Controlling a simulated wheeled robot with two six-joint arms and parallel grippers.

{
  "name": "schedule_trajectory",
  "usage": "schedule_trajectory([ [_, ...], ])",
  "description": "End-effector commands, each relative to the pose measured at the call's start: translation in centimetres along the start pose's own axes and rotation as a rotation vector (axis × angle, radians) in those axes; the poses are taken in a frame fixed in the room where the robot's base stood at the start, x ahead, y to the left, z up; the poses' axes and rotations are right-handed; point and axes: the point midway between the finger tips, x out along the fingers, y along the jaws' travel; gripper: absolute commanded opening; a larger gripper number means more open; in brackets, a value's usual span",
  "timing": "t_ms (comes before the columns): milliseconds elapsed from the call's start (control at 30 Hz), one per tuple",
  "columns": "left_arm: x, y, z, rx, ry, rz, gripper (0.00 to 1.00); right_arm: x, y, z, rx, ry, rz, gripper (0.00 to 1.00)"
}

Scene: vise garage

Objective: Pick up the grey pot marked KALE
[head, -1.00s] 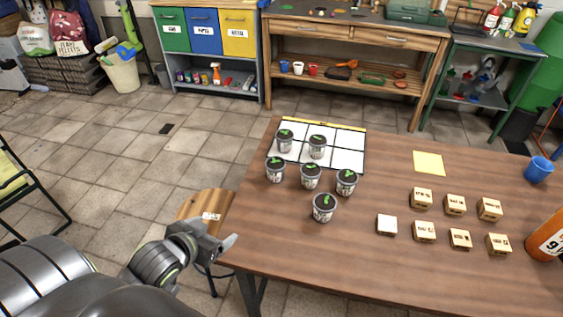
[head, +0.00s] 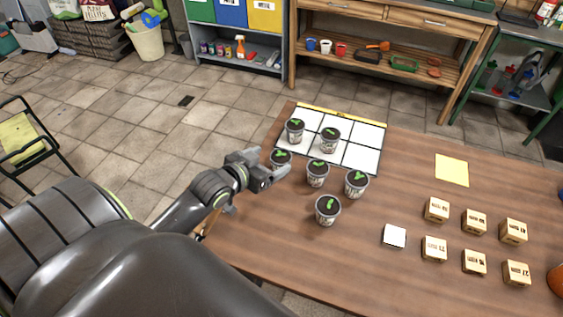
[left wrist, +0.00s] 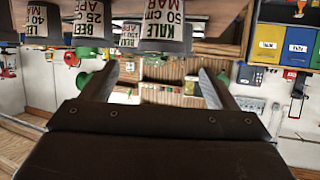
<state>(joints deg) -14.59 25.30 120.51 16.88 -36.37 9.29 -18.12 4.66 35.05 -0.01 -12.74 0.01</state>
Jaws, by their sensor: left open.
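In the left wrist view, which is upside down, the grey pot marked KALE (left wrist: 160,36) hangs at the top centre, beyond my open left fingers (left wrist: 157,72) and not between them. A pot marked BEET (left wrist: 92,22) is beside it. In the head view my left gripper (head: 276,175) is at the table's left edge, just in front of the leftmost pot (head: 280,157), which it partly hides. The head view does not let me read which pot is KALE. My right gripper is out of view.
Other seedling pots stand close by, including one to the right (head: 317,174) and one nearer (head: 327,210). Two stand on the white grid mat (head: 360,158). Several wooden blocks (head: 474,221) and a yellow sheet (head: 452,170) lie farther right on the table (head: 390,280).

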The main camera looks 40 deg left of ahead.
Motion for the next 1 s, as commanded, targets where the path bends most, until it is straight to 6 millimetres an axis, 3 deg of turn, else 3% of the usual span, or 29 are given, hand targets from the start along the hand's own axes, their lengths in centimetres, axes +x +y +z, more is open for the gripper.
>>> schedule_trajectory([
  [100,1.9,0.0,0.0,-0.002,0.000,0.000,0.81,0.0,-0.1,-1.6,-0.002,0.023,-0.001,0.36],
  [233,2.9,0.0,0.0,-0.001,0.000,0.000,0.81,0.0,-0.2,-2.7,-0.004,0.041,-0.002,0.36],
  [433,3.9,0.0,0.4,-0.001,-0.001,0.000,0.81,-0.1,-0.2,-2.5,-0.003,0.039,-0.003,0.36],
  [800,7.9,-0.1,1.3,0.000,0.000,0.000,0.81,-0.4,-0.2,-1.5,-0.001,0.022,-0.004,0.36],
  [1000,8.3,-0.1,1.4,0.000,-0.001,0.000,0.81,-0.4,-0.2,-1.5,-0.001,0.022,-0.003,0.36],
])
